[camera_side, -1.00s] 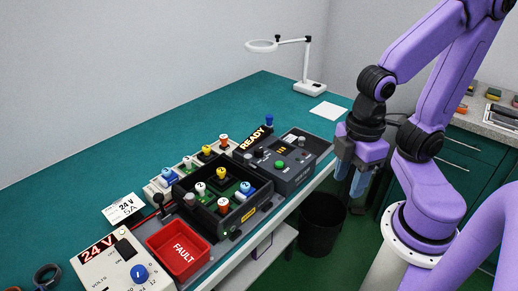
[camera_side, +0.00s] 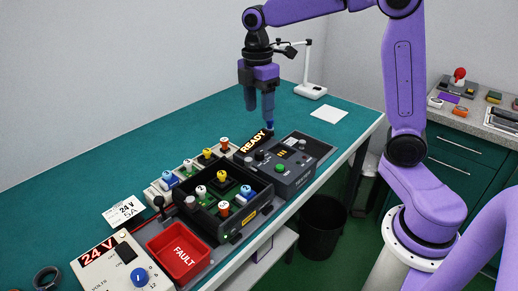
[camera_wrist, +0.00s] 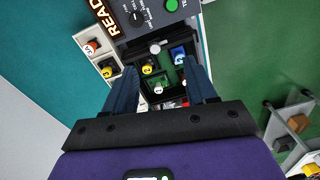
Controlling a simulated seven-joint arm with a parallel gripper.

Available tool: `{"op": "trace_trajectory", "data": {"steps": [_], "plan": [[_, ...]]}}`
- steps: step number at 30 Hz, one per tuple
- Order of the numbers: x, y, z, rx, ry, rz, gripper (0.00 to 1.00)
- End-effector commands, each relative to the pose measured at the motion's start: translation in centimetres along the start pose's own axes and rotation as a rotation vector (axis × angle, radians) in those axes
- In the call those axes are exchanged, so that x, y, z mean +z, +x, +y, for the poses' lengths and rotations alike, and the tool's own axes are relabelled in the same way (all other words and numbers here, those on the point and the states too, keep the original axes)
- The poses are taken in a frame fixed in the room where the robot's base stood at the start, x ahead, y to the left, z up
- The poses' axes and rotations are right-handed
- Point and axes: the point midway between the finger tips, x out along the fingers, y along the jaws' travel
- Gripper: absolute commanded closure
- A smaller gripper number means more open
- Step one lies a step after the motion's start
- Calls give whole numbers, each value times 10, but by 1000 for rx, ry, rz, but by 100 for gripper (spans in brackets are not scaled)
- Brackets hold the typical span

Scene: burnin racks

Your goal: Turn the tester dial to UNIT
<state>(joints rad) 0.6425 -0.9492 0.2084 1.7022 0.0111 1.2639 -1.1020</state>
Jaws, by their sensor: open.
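The tester (camera_side: 300,178) is a dark grey box on the bench, with a READY sign (camera_side: 257,141) at its back left edge. Its black dial (camera_side: 260,155) is small in the side view; in the wrist view the dial (camera_wrist: 137,18) shows at the top beside the green button (camera_wrist: 171,5). Its printed labels are too small to read surely. My gripper (camera_side: 259,108) is open and empty, pointing down above the bench near the READY sign. In the wrist view its blue fingers (camera_wrist: 161,78) stand apart over the black tray, with the dial beyond them.
A black tray (camera_side: 236,222) with several coloured-top units stands beside the tester, with a pale rack (camera_side: 153,191) behind. The red FAULT bin (camera_side: 178,250) and 24 V supply (camera_side: 112,272) with a blue knob sit at front left. A lamp (camera_side: 310,89) stands at the back.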

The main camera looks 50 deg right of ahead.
Motion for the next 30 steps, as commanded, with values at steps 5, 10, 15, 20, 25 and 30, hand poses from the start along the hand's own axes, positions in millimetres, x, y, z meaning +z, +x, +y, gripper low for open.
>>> {"op": "trace_trajectory", "data": {"steps": [5,10,15,20,25,30], "plan": [[22,-4,36,-9,-39,2,44],[31,-4,46,-13,-58,3,44],[31,10,46,-15,-60,2,44],[32,38,45,-18,-59,2,44],[31,70,45,-16,-59,2,44],[31,102,44,-17,-59,2,44]]}}
